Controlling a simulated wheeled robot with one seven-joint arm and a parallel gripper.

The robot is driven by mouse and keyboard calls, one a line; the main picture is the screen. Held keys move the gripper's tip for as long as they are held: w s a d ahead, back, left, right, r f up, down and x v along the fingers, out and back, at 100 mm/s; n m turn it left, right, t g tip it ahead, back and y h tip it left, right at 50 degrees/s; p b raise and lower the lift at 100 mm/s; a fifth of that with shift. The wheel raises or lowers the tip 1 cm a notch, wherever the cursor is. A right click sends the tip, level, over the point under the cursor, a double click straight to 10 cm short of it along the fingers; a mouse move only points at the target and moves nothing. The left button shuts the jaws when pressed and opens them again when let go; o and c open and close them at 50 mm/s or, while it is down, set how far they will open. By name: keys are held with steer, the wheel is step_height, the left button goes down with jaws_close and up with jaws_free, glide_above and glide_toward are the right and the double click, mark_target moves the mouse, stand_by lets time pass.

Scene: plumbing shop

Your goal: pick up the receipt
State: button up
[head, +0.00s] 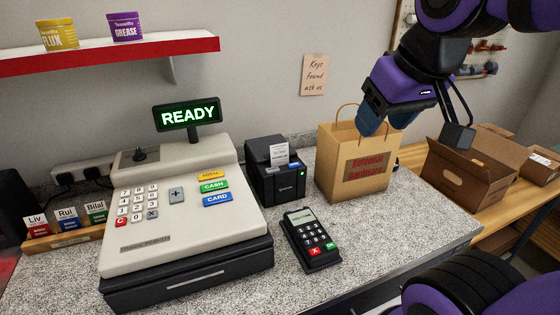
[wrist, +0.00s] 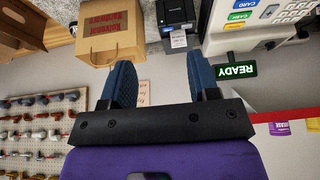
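The receipt (head: 279,153) is a small white slip standing up out of the top of the black receipt printer (head: 290,187). It also shows in the wrist view (wrist: 178,40), upside down, at the top beyond the right finger. My gripper (head: 414,129) is in the air at the upper right, above and right of the printer and near the paper bag. In the wrist view my gripper (wrist: 161,82) has its two blue fingers wide apart with nothing between them.
A paper bag (head: 335,176) with handles stands right of the printer. A cash register (head: 175,235) stands left, with a raised READY display (head: 187,115). A card terminal (head: 311,240) lies in front. Cardboard boxes (head: 462,185) are at right. A red-edged shelf (head: 110,55) hangs at upper left.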

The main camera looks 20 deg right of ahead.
steer(key=o, duration=0.6)
steer(key=shift+g, duration=0.4)
steer(key=w, duration=0.2)
steer(key=w+r, duration=0.1)
steer(key=w, duration=0.1)
steer(key=shift+w+a, duration=0.2)
steer(key=shift+w, duration=0.1)
steer(key=g, duration=0.4)
glide_above(279, 146)
step_height(279, 146, down, 12)
steer(key=shift+w+a+f, duration=0.1)
steer(key=shift+f, duration=0.25)
step_height(279, 146, down, 5)
steer(key=shift+f, duration=2.8)
